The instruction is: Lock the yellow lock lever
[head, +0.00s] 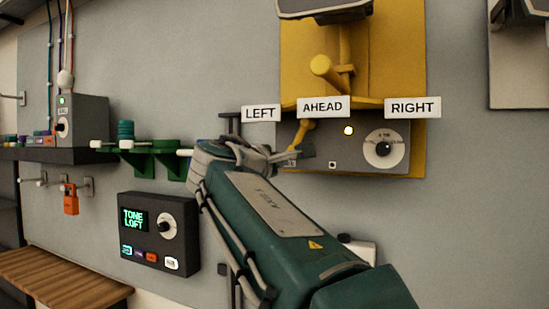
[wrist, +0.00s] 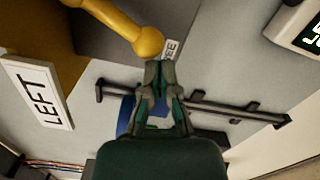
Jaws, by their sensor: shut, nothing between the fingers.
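A small yellow lever (head: 302,131) sits at the left of the grey control box (head: 345,157), its lower end angled down and left. In the wrist view the yellow lever (wrist: 122,25) comes in from the top left and ends in a round knob. My gripper (head: 300,155) is shut and empty, with its tips close by the lever's knob. In the wrist view my gripper's tips (wrist: 160,70) lie just below the knob; I cannot tell whether they touch it. A small label beside the knob is partly hidden.
A larger yellow handle (head: 325,68) sticks out of the yellow board (head: 395,60) above. LEFT (head: 261,113), AHEAD (head: 323,107) and RIGHT (head: 412,107) signs hang near the box. A dark rail (wrist: 235,110) runs below my gripper. A TONE LOFT panel (head: 160,232) is at lower left.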

